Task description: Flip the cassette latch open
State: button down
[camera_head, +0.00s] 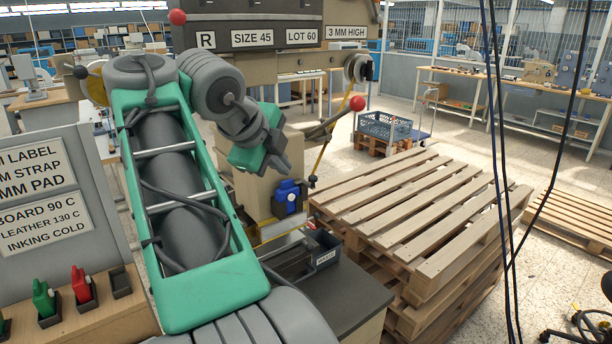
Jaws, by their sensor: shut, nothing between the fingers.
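My gripper (284,167) is at the end of my green and grey arm, in front of the beige stamping press (258,190). Its fingers look closed and empty, pointing down and to the right. A small blue part with a dark front (288,197) sits low on the press, just below my fingertips. It may be the cassette or its latch, but it is too small to tell which. I see a gap between it and the fingertips in the picture, but the depth is unclear. My arm hides much of the press.
A lever with a red ball (357,103) sticks out right of the gripper. A dark bench (350,295) with a small labelled bin (325,252) lies below. Stacked wooden pallets (430,220) stand right. Dark cables (500,150) hang at right. Coloured stamps (82,285) stand at lower left.

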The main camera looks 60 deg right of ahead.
jog(key=b, duration=0.2)
send_near(312, 185)
notch_tip(312, 185, down, 3)
jog(key=shift+d+f+p, duration=0.15)
jog(key=shift+d+p, duration=0.1)
jog(key=shift+d, duration=0.6)
jog(key=shift+d+f+p, duration=0.15)
jog(key=shift+d+p, duration=0.05)
jog(key=shift+d, duration=0.65)
jog(key=shift+b, duration=0.3)
